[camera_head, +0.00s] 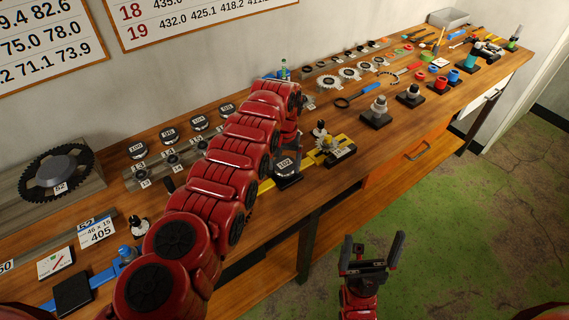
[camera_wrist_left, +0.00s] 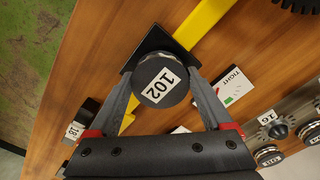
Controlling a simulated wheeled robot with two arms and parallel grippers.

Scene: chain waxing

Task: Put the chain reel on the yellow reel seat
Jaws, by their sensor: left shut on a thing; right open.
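The chain reel (camera_head: 285,165) is a dark round drum with a white label reading 102. It also shows in the left wrist view (camera_wrist_left: 160,80), between the fingers of my left gripper (camera_wrist_left: 160,72). My left gripper is shut on the reel's sides, pointing down at the bench. A black square plate (camera_wrist_left: 152,42) shows under or just behind the reel, over a yellow bar (camera_wrist_left: 203,22). The yellow bar also shows in the head view (camera_head: 265,185). I cannot tell whether the reel touches the plate. My right gripper (camera_head: 371,254) is open and empty, in front of the bench.
A small mechanism (camera_head: 326,142) stands on the bench right of the reel. Several numbered reels (camera_head: 169,135) line the back, and a large chainring (camera_head: 56,172) lies at left. A TIGHT card (camera_wrist_left: 235,87) lies near the reel. My left arm covers the bench's middle.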

